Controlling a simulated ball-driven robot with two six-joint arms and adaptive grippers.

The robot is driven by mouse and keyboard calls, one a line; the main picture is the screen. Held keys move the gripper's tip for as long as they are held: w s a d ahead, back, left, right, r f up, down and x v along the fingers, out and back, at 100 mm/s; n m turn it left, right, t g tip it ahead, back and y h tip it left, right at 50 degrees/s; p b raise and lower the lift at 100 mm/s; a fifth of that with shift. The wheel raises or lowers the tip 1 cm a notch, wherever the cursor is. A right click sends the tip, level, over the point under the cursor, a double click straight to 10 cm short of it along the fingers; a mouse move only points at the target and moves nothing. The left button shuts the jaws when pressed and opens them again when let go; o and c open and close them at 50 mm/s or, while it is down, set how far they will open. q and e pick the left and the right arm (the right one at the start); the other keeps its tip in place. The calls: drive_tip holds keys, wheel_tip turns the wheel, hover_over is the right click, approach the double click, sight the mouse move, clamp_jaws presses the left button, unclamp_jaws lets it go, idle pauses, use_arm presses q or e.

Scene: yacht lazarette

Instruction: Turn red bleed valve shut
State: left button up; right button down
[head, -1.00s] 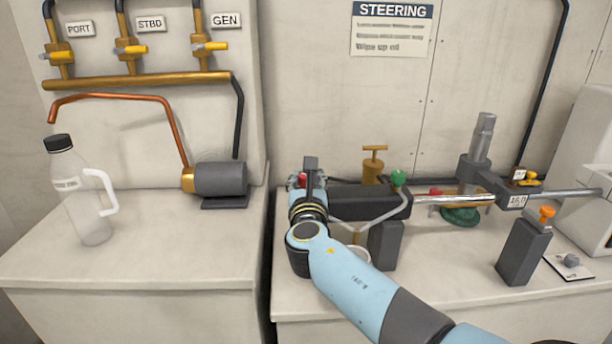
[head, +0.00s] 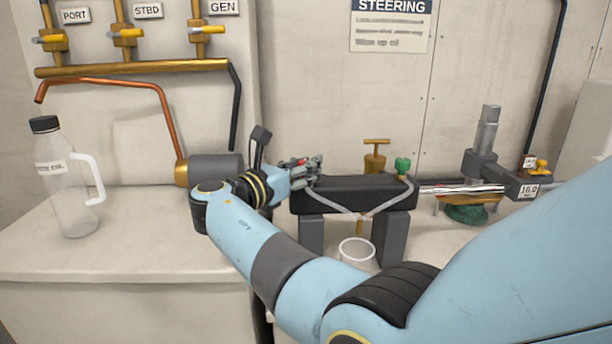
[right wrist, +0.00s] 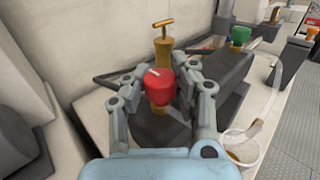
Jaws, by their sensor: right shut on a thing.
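The red bleed valve (right wrist: 160,88) is a round red knob with a pale bar on top, on a brass stem at the near end of the dark cylinder (right wrist: 165,130). In the head view only a little red (head: 314,159) shows among the fingers, at the left end of the dark cylinder (head: 360,192). My right gripper (head: 307,171) reaches it from the left. In the right wrist view my right gripper (right wrist: 165,83) has its fingers on both sides of the knob, shut on it. My left gripper is not in view.
A green valve (head: 402,166) sits at the cylinder's right end. A brass T-handle (head: 376,155) stands behind. A clear cup (head: 357,252) stands in front, below the joined hoses. A bottle (head: 65,180) and a grey motor (head: 215,168) stand on the left bench.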

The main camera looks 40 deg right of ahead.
drive_tip(key=shift+a+f+g, duration=0.1)
drive_tip(key=shift+f+g, duration=0.1)
drive_tip(key=shift+g, duration=0.1)
drive_tip(key=c, duration=1)
unclamp_jaws()
drive_tip(key=shift+a+r, duration=0.1)
drive_tip(key=shift+r, duration=0.05)
wheel_tip(320, 180, up, 10)
